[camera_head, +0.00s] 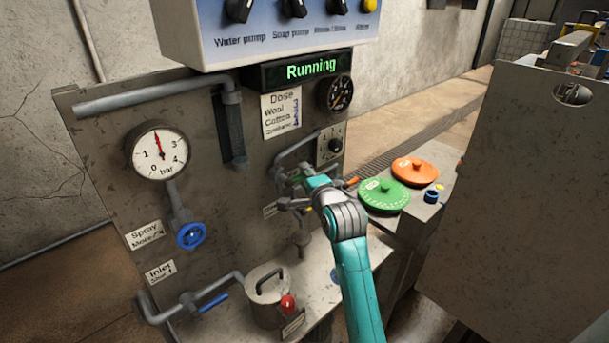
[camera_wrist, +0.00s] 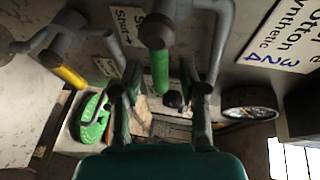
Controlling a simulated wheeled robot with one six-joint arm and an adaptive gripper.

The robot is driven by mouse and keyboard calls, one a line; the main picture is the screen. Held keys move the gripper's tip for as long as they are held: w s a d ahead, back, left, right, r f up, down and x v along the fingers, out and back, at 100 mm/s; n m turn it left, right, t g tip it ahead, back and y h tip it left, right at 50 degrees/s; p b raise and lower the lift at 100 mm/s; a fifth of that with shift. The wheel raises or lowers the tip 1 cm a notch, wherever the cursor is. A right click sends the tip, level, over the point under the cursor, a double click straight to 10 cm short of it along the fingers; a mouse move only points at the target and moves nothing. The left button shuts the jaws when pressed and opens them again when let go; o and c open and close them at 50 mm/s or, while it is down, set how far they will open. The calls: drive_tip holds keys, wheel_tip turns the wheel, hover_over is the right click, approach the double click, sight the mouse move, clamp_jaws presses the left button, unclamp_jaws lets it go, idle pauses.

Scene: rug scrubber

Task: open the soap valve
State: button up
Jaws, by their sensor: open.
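In the wrist view a green lever handle (camera_wrist: 160,72) hangs from a grey pipe fitting (camera_wrist: 156,30), between my gripper's (camera_wrist: 158,95) two fingers. Neither finger clearly touches it. A label partly reading "Shut" (camera_wrist: 128,20) is beside it. I cannot read a soap label, so I cannot confirm that this is the soap valve. In the head view my gripper (camera_head: 290,190) is at the pipework in the middle of the panel and hides much of the valve there. My gripper is open.
A yellow lever (camera_wrist: 68,77) is to the left in the wrist view. The panel (camera_head: 100,205) carries a pressure gauge (camera_head: 159,152), a blue handwheel (camera_head: 191,236) and a blue inlet lever (camera_head: 213,303). A lidded pot (camera_head: 268,300) stands below. Green (camera_head: 384,195) and orange (camera_head: 414,171) discs lie right.

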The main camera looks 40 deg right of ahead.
drive_tip(key=shift+w+d+f, duration=0.1)
drive_tip(key=shift+w+d, duration=0.1)
drive_tip(key=shift+w, duration=0.45)
clamp_jaws()
